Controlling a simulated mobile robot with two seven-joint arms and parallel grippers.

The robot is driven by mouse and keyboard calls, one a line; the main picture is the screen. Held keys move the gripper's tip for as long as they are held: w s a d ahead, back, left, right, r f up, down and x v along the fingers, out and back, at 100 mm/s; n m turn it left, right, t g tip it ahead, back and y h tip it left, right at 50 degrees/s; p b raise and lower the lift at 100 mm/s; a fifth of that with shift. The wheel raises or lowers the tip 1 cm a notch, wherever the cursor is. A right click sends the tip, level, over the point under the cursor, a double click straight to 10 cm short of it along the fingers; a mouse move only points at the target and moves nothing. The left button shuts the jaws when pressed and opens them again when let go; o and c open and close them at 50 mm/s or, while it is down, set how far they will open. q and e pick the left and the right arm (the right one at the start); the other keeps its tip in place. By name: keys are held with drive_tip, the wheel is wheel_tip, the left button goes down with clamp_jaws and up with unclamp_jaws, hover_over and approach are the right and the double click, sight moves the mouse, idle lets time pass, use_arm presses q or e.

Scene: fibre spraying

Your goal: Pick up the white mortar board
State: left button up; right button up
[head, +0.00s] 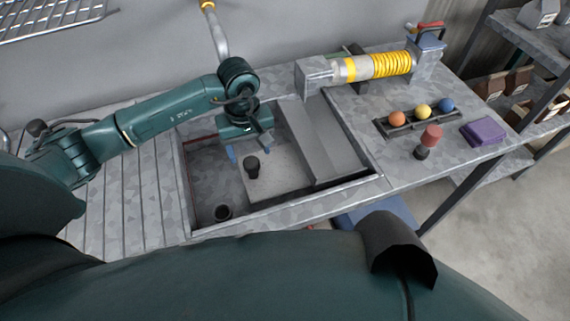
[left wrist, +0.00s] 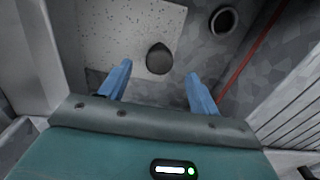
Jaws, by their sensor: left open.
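The white mortar board (head: 278,181) is a pale speckled slab lying in the sunken basin of the bench. A dark round knob (head: 251,168) stands on it near its left edge. The board (left wrist: 112,32) and the knob (left wrist: 159,58) also show in the left wrist view. My left gripper (head: 250,151) is over the basin near the knob, with its blue fingers apart and nothing between them. In the left wrist view the open fingers (left wrist: 159,74) lie to either side of the knob, just short of it. My right gripper is not in view.
The basin has raised rims (head: 290,210) and a drain hole (head: 222,212). A grey sloped block (head: 312,143) stands right of the board. A yellow coiled cylinder (head: 390,64), coloured balls (head: 423,111), a red-topped knob (head: 431,136) and a purple pad (head: 483,132) are farther right.

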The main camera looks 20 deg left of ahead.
sight(251, 161)
use_arm(q)
drive_tip(key=shift+f+p, duration=0.65)
drive_tip(key=shift+f, duration=2.15)
drive_tip(key=shift+c, duration=0.2)
drive_tip(key=shift+w+r, duration=0.1)
clamp_jaws()
